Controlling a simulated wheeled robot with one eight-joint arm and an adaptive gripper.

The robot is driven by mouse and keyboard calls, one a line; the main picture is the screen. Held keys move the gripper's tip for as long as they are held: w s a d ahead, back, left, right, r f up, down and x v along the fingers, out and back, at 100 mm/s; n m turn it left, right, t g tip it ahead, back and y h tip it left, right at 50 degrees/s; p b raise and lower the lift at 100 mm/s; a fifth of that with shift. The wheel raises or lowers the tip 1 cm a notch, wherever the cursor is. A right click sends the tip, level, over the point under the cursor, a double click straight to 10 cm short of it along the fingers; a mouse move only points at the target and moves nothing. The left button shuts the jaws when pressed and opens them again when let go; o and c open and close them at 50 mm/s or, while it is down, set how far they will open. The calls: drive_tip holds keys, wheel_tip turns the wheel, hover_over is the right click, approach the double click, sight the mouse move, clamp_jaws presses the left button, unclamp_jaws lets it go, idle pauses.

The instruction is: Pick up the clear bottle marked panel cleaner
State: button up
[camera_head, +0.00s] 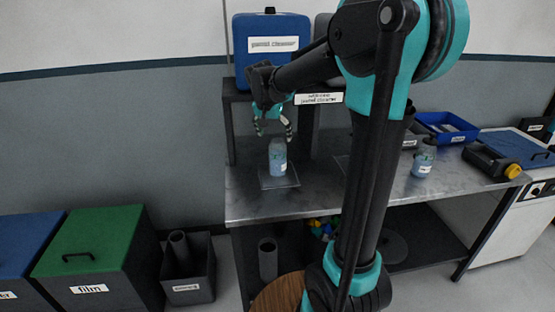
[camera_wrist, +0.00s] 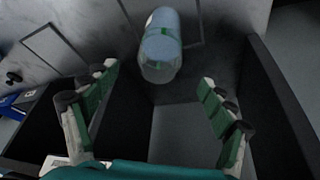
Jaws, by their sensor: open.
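A clear bottle (camera_head: 278,158) with bluish contents and a white label stands upright on a thin square mat (camera_head: 284,182) at the left end of the metal bench. The label is too small to read. My gripper (camera_head: 273,133) is open and empty just above the bottle, fingers pointing down. In the wrist view the bottle (camera_wrist: 161,48) lies ahead of my open gripper (camera_wrist: 158,76), between the lines of the two fingers and apart from both. A second, similar bottle (camera_head: 422,164) stands farther right on the bench; its label is unreadable too.
Blue trays (camera_head: 447,125) and a dark blue case (camera_head: 510,152) occupy the bench's right. Bins stand on the floor at left.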

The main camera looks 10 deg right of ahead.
sight(278, 147)
drive_tip(key=shift+x, duration=3.95)
drive_tip(key=shift+c, duration=0.2)
clamp_jaws()
